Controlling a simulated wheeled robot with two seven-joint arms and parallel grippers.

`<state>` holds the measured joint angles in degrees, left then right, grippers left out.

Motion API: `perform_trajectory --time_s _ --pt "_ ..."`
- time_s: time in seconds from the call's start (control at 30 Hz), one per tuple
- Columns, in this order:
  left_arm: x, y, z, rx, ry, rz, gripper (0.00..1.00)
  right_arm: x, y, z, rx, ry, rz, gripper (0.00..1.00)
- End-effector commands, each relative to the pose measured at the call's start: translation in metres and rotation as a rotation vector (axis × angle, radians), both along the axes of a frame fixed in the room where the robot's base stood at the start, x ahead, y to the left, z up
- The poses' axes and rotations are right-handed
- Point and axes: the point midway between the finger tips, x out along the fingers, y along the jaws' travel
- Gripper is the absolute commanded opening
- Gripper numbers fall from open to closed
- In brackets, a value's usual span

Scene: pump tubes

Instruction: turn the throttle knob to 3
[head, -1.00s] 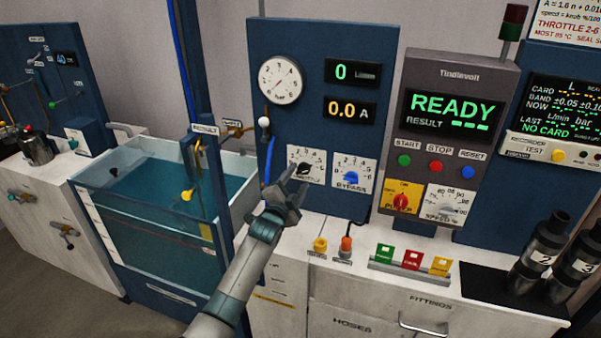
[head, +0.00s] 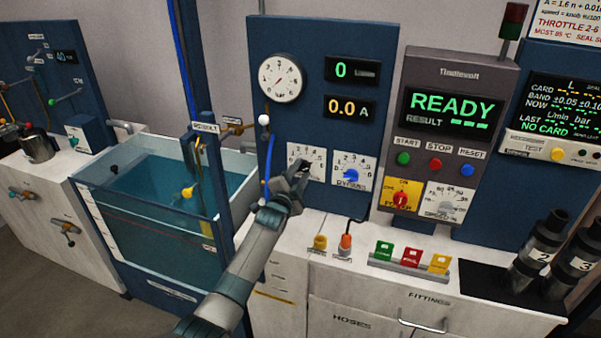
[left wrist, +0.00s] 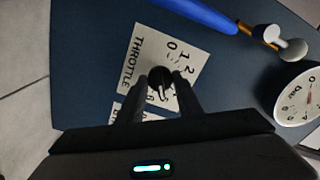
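The throttle dial (head: 319,157) is a white plate on the blue panel with a small black knob. In the left wrist view the black throttle knob (left wrist: 160,79) shows between my fingers, with a light pointer mark near its front. My left gripper (head: 297,172) is in front of the dial and hides much of it in the head view. In the left wrist view the left gripper (left wrist: 160,88) is open, one finger on each side of the knob. I cannot tell whether the fingers touch it. My right gripper is not in view.
A bypass dial with a blue knob (head: 351,175) is just right of the throttle dial. A white-tipped lever (head: 264,120) and a pressure gauge (head: 280,80) are above. A water tank (head: 150,190) stands left. Orange and yellow plugs stand on the bench below.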

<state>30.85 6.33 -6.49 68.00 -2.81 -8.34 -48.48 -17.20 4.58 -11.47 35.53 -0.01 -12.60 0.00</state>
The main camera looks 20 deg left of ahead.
Motion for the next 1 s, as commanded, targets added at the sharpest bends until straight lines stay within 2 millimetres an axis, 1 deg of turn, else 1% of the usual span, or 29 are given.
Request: perform_trajectory --time_s 0.27,0.47,0.67,1.0 --pt "0.0 0.0 -0.001 -0.019 0.002 0.0 0.1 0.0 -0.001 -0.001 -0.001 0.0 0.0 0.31" --pt "0.0 0.0 -0.002 -0.082 0.004 0.0 0.1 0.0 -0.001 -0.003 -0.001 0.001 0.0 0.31" --pt "0.0 0.0 -0.002 -0.205 0.01 0.001 0.1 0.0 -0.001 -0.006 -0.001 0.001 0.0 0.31" --pt "0.0 0.0 -0.002 -0.509 0.019 0.0 0.1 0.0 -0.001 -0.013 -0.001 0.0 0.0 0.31"
